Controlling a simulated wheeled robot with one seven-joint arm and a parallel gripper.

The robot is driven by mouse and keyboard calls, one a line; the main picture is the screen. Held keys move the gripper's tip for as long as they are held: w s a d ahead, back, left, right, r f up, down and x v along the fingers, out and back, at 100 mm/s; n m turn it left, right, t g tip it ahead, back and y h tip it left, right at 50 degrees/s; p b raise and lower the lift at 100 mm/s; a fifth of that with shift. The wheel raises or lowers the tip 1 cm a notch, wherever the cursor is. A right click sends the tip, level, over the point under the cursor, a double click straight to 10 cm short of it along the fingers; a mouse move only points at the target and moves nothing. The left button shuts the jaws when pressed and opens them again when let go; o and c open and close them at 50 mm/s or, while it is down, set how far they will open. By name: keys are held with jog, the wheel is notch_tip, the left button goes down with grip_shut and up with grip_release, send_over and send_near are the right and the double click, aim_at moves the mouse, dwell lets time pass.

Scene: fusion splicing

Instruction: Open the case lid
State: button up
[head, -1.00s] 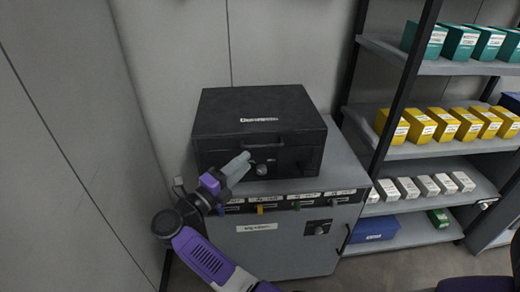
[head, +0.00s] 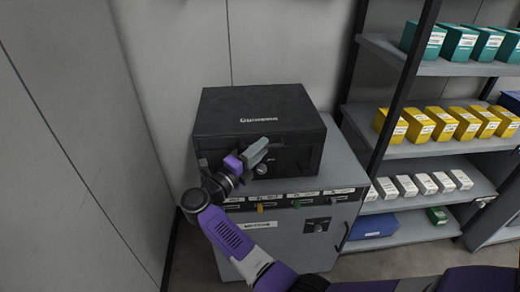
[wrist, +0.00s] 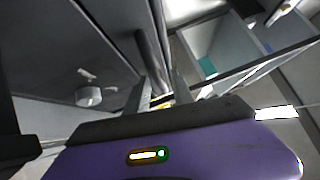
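The black case (head: 225,120) stands on the grey cabinet in the head view, with its lid (head: 290,105) closed. My gripper (head: 264,148) is at the front of the case, in front of its handle, which it mostly hides in the head view. In the wrist view the two fingers (wrist: 158,92) are apart, and a dark bar, likely the handle (wrist: 149,58), runs between them. I cannot tell whether either finger touches it. A round knob (head: 261,169) on the case front sits just below the gripper; a similar knob (wrist: 88,96) shows in the wrist view.
The grey cabinet (head: 348,165) has small coloured tabs and a dark latch on its front. A shelf rack (head: 420,150) with teal, yellow and white boxes stands close on the right. Grey wall panels (head: 80,120) stand behind and left of the case.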

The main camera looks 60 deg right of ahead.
grip_shut()
dwell(1.2)
